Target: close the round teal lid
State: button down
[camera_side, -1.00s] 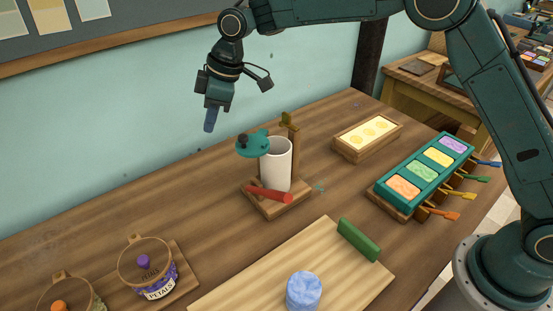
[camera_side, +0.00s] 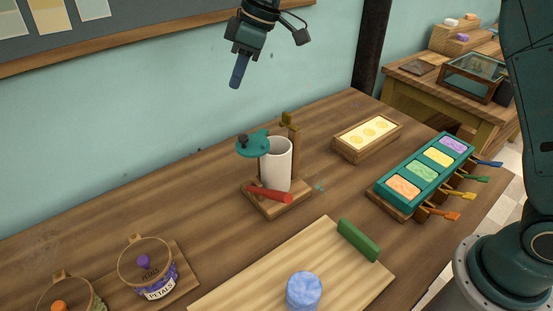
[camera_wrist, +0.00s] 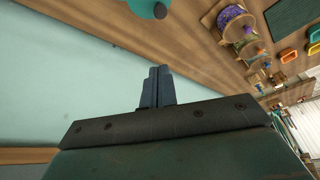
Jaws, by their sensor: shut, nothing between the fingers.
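The round teal lid (camera_side: 252,146) with a dark knob is swung out to the left of the white cylinder (camera_side: 276,164), whose top is open. The cylinder stands upright on a small wooden base (camera_side: 277,207) with a red handle (camera_side: 270,195) across its front. My gripper (camera_side: 237,83) is above and slightly left of the lid, well clear of it, with its fingers shut and empty. In the wrist view the shut fingers (camera_wrist: 158,70) point toward the table, and part of the teal lid (camera_wrist: 148,6) shows at the top edge.
A teal tray of coloured blocks (camera_side: 385,192) and a wooden box with yellow pieces (camera_side: 340,147) stand to the right. A pale board (camera_side: 240,287) with a blue round soap (camera_side: 304,291) and a green block (camera_side: 358,240) lies in front. Jars (camera_side: 146,267) stand at front left.

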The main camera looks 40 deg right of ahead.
jog(key=s+d+r+m+t, duration=0.2)
jog(key=s+d+m, duration=0.5)
jog(key=d, duration=0.5)
jog(key=shift+m, duration=0.8)
jog(key=shift+d+r, duration=0.1)
jog(key=w+a+f+n+g, duration=0.1)
jog(key=w+a+n, duration=0.2)
jog(key=a, duration=0.4)
jog(key=w+a+f+n+g, duration=0.1)
jog(key=w+a+f+n, duration=0.1)
jog(key=a+n, duration=0.4)
jog(key=shift+w+a+f+n, duration=0.15)
jog(key=shift+w+a+n, duration=0.15)
jog(key=shift+w+a, duration=0.65)
jog(key=shift+s+a+f, duration=0.15)
jog(key=shift+a, duration=0.05)
send_over(255, 137)
jog(key=a, duration=0.5)
jog(key=shift+s+a+f, duration=0.1)
jog(key=shift+s+f, duration=0.05)
jog(key=shift+f, duration=2.3)
jog(key=shift+s+a+f, duration=0.1)
jog(key=shift+s+f, duration=0.05)
jog(key=shift+f, duration=2.3)
